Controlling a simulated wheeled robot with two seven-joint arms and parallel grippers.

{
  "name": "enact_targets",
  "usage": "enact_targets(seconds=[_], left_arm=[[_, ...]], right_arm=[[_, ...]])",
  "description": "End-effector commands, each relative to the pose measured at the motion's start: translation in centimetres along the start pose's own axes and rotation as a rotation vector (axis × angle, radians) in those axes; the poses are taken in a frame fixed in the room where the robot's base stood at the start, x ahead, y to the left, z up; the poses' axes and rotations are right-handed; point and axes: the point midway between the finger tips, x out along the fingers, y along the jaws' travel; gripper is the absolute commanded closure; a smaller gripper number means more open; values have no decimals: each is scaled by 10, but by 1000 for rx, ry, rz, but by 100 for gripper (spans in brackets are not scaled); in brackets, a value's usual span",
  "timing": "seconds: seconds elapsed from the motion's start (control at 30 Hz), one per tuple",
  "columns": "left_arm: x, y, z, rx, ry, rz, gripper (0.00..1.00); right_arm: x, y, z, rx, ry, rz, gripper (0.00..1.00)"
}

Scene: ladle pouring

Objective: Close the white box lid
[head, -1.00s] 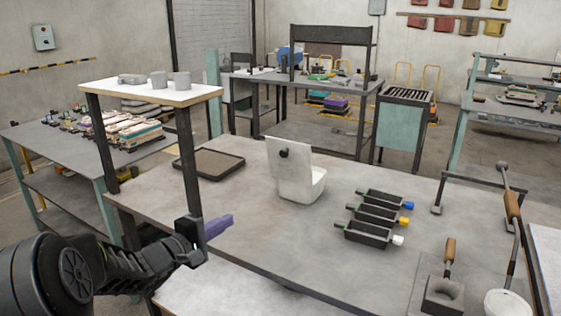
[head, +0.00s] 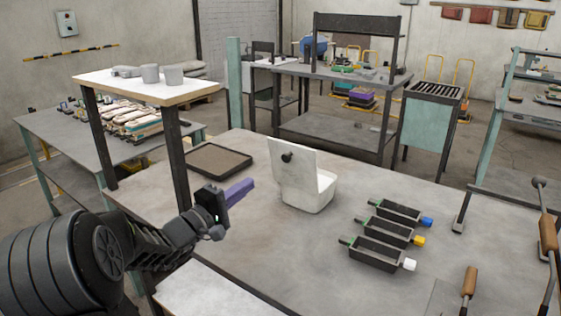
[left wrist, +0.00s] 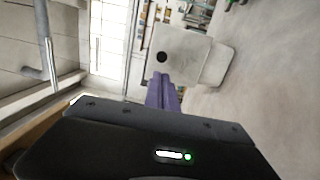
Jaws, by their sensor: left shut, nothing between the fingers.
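The white box (head: 308,193) stands on the grey table, right of centre from my left gripper. Its lid (head: 297,168) stands raised at the back, with a dark round knob (head: 287,157) on it. My left gripper (head: 240,189) has purple fingers that are shut and empty. It is held to the left of the box, apart from it in the head view. In the left wrist view the purple fingers (left wrist: 163,92) point toward the lid (left wrist: 175,55) and its knob (left wrist: 162,57). My right gripper is not in view.
A dark shallow tray (head: 218,160) lies behind and left of the box. Several black moulds (head: 377,254) with coloured ends lie to its right. A raised white shelf (head: 140,90) stands on dark posts at left. Bare table lies in front of the box.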

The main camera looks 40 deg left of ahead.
Motion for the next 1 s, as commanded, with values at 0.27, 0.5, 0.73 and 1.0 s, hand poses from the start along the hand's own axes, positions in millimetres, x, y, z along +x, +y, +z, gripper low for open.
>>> enact_targets(seconds=[0.27, 0.5, 0.73, 1.0], left_arm=[[14, 1, 0, -1, -2, 0, 100], [54, 1, 1, -3, -4, 0, 100], [101, 1, 1, -2, -3, 0, 100], [135, 0, 0, -1, -1, -1, 100]], right_arm=[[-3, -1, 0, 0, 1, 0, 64], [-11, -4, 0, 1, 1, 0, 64], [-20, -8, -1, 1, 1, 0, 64], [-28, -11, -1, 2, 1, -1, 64]])
